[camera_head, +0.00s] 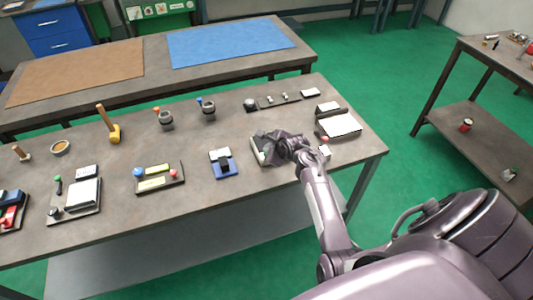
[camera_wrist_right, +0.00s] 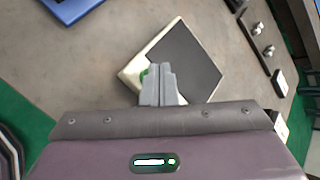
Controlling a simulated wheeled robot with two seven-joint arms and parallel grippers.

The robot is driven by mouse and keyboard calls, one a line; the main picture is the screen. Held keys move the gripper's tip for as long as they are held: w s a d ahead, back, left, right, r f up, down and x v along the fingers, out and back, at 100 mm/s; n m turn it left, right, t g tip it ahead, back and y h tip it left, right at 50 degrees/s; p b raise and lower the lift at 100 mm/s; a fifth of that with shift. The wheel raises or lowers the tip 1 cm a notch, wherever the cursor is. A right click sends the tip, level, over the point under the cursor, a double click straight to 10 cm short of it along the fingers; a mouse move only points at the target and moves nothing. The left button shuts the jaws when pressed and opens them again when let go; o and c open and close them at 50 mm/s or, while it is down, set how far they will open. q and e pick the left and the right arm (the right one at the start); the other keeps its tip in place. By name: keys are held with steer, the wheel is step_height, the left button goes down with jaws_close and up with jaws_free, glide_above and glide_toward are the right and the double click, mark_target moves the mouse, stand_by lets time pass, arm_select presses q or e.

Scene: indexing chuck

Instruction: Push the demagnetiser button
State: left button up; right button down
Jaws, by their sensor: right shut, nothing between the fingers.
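The block with a dark square top and cream rim (camera_wrist_right: 185,58), which looks like the demagnetiser, lies on the grey workbench. A green button (camera_wrist_right: 143,75) shows at its near left corner, partly hidden by my fingers. In the head view only the block's pale left edge (camera_head: 257,152) shows beside my gripper. My right gripper (camera_wrist_right: 158,68) is shut and empty, its tips over that corner beside the green button. I cannot tell whether the tips touch the button. In the head view my right gripper (camera_head: 268,146) covers most of the block. My left gripper is not in view.
A blue device (camera_head: 222,163) stands left of the block. A tray with a white pad (camera_head: 338,125) is to the right. Small parts (camera_head: 270,100) stand behind. Bare bench (camera_head: 215,130) lies between them.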

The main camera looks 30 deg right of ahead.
steer(key=shift+f, duration=0.15)
steer(key=shift+s+f, duration=0.1)
steer(key=shift+f, duration=0.25)
stand_by(0.4)
steer(key=shift+p, duration=0.7)
steer(key=shift+r, duration=0.25)
step_height(320, 180, up, 6)
steer(key=p, duration=0.7)
